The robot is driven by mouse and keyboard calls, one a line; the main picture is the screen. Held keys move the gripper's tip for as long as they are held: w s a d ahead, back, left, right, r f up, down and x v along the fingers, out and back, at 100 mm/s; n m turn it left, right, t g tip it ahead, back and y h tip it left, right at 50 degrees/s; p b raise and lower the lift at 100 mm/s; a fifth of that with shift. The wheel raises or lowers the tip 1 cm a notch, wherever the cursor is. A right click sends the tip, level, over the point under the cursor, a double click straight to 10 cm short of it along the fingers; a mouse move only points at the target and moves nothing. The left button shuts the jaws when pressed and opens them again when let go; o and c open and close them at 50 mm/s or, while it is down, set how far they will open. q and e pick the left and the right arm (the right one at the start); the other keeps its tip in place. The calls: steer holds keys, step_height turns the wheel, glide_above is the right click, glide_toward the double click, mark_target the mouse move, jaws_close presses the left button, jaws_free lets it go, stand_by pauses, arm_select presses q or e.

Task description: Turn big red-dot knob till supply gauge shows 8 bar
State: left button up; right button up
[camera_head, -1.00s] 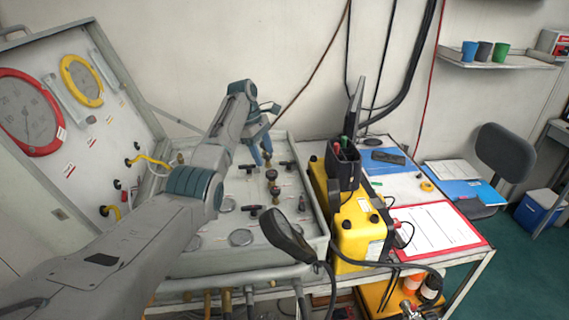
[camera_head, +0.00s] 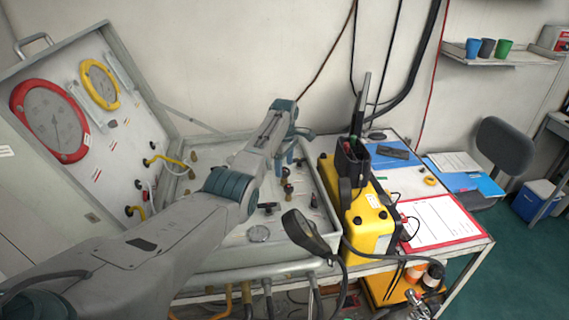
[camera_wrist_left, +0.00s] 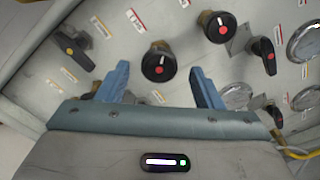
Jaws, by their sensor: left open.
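In the left wrist view, a black round knob (camera_wrist_left: 158,62) with a red dot and white line sits just beyond and between my blue fingertips. A second similar red-dot knob (camera_wrist_left: 217,27) is up and to the right, looking smaller. My left gripper (camera_wrist_left: 160,70) is open, with no visible contact with either knob. In the head view, my left gripper (camera_head: 285,158) hangs over the panel (camera_head: 225,255) beside the knobs (camera_head: 287,188), partly behind my arm. A red-rimmed gauge (camera_head: 50,120) and a yellow-rimmed gauge (camera_head: 100,83) are on the lid; their readings are too small to tell. My right gripper is out of view.
Black levers with a yellow dot (camera_wrist_left: 70,47) and a red dot (camera_wrist_left: 264,53) flank the knobs. A yellow case (camera_head: 368,225) stands right of the panel, and a dark oval piece on a cable (camera_head: 305,232) overhangs its front right edge. A red clipboard (camera_head: 440,222) lies farther right.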

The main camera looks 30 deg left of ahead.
arm_select(q)
steer(key=shift+f, duration=0.95)
steer(key=shift+c, duration=0.7)
steer(key=c, duration=0.8)
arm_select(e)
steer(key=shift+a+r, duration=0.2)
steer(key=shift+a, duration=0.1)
